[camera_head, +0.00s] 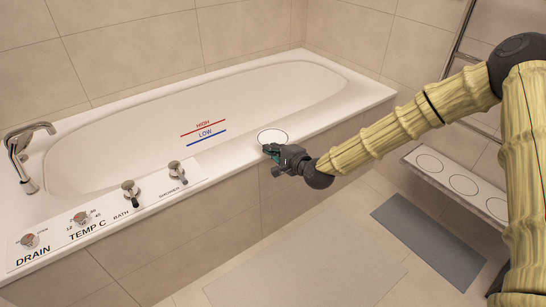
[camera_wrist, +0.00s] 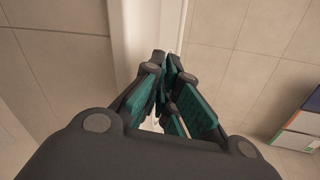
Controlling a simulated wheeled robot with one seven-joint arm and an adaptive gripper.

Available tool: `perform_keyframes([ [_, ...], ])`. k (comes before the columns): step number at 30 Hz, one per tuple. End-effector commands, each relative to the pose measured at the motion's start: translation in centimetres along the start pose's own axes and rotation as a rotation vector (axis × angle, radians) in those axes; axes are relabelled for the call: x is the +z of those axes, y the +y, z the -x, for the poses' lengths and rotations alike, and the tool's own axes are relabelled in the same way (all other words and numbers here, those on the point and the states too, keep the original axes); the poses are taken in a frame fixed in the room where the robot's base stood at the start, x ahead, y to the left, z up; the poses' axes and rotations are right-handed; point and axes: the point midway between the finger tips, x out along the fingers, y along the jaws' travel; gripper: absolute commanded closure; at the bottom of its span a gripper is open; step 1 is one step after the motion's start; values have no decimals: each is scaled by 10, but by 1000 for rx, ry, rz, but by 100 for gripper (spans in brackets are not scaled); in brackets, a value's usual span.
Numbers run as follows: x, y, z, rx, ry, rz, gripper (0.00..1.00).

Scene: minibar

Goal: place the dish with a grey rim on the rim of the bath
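A flat white round shape with a thin dark outline (camera_head: 272,135) lies on the front rim of the bath (camera_head: 232,153) in the head view. I cannot tell whether it is the grey-rimmed dish or a ring marked on the rim. My gripper (camera_head: 268,149) is at the near edge of this shape, low over the bath rim; I cannot tell whether it touches. In the wrist view my teal-padded fingers (camera_wrist: 168,66) come together at their tips, with no dish seen between them. The white bath edge shows behind the fingers.
Bath knobs (camera_head: 131,193) and a tap (camera_head: 28,150) are at the left. A white bench (camera_head: 447,172) with several similar outlined circles stands at the right. A grey mat (camera_head: 428,240) and a lighter mat (camera_head: 310,265) lie on the floor. The bath's inside is empty.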

Motion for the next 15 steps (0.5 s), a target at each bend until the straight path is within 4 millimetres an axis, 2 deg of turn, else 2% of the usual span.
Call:
perform_keyframes([
  [3,-4,-2,-7,-2,1,1,100],
  [9,-10,25,-14,1,1,1,100],
  [15,-12,30,-16,-2,1,0,100],
])
